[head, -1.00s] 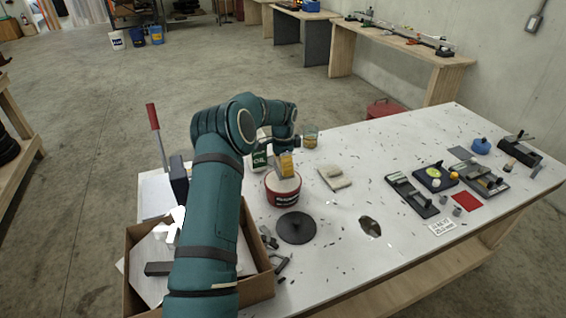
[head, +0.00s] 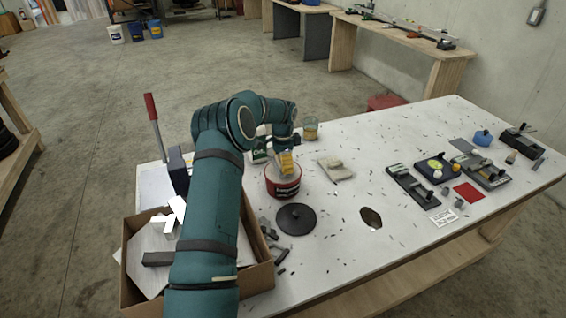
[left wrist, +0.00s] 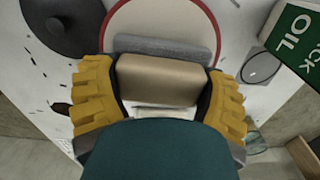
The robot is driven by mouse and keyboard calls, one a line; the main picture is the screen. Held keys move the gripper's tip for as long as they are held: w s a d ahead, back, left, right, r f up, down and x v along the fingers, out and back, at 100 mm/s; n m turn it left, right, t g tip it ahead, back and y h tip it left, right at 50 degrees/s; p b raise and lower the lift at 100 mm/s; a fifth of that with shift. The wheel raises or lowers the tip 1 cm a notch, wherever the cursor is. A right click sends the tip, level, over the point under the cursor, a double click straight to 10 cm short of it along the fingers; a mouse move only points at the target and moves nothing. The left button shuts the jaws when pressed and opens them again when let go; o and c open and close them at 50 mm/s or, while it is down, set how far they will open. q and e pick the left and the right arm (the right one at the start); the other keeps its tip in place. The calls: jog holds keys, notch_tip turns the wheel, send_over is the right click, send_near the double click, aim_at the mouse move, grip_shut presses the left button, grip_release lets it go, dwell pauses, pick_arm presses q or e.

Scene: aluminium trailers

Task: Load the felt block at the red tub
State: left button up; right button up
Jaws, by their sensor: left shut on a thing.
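The red tub (head: 284,190) stands on the white-topped workbench in the head view, with pale contents inside its rim. Its red rim also arcs across the top of the left wrist view (left wrist: 217,30). My left gripper (head: 287,163) is over the tub's mouth, its yellow fingers pointing down. In the left wrist view it is shut on the felt block (left wrist: 158,80), a tan block with a grey felt layer (left wrist: 160,48) on its far side. The felt side lies over the pale contents; I cannot tell whether it touches them. My right gripper is not in view.
A black round lid (head: 296,219) lies in front of the tub. A green oil tin (head: 260,152) and a glass jar (head: 310,130) stand behind it. A folded cloth (head: 335,168) lies to the right. A cardboard box (head: 262,278) stands at the bench's near left.

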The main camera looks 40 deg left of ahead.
pick_arm(q)
jog(key=shift+f, duration=0.55)
dwell(1.4)
jog(key=shift+r, duration=0.1)
jog(key=shift+r+p, duration=1.85)
jog(key=shift+r, duration=1.6)
